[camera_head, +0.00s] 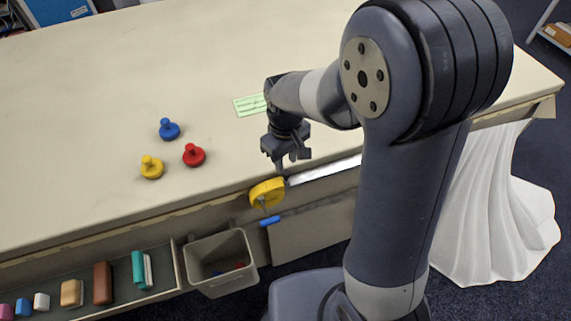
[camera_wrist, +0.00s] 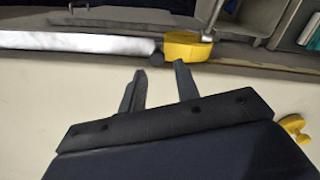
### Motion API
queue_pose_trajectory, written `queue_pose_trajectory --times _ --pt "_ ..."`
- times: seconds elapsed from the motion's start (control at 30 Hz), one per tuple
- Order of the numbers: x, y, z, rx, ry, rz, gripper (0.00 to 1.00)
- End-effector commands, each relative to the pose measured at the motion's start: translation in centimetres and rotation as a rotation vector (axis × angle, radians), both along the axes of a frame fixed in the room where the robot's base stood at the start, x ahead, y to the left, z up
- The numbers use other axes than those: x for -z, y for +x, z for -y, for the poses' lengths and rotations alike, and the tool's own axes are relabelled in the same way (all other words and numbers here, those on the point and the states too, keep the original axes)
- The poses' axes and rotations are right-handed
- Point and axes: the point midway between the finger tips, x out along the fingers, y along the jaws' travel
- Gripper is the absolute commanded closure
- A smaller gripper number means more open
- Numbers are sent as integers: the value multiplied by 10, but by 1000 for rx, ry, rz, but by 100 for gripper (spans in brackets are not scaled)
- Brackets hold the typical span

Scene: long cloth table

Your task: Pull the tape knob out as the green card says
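The yellow tape case (camera_head: 267,193) is at the table's front edge; it also shows in the wrist view (camera_wrist: 187,47). A small dark knob (camera_wrist: 156,58) sits beside the case, at the near end of a long white strip (camera_wrist: 75,43). The strip runs along the table edge, to the right in the head view (camera_head: 325,170). The green card (camera_head: 249,105) lies on the table behind my gripper, partly hidden by the arm; its writing is too small to read. My gripper (camera_head: 290,161) is open and empty above the table edge. In the wrist view its fingertips (camera_wrist: 160,70) point toward the knob, apparently apart from it.
Blue (camera_head: 169,129), red (camera_head: 194,155) and yellow (camera_head: 152,168) pegged pieces stand on the table to the left. A blue-ended lever (camera_head: 269,221) hangs below the case. A grey bin (camera_head: 245,270) and a shelf of coloured blocks (camera_head: 168,263) are below the edge.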

Motion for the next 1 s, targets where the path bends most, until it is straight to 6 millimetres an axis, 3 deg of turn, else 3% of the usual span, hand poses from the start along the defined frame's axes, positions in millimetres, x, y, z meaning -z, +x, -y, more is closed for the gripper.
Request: queue_pose_trajectory --times 0.2,0.4,0.73,1.0 --pt "38 -1 0 0 -2 -5 69" --pt "54 -1 0 0 0 -2 69" --pt "57 0 0 0 0 0 69" --pt "57 0 0 0 0 0 91"
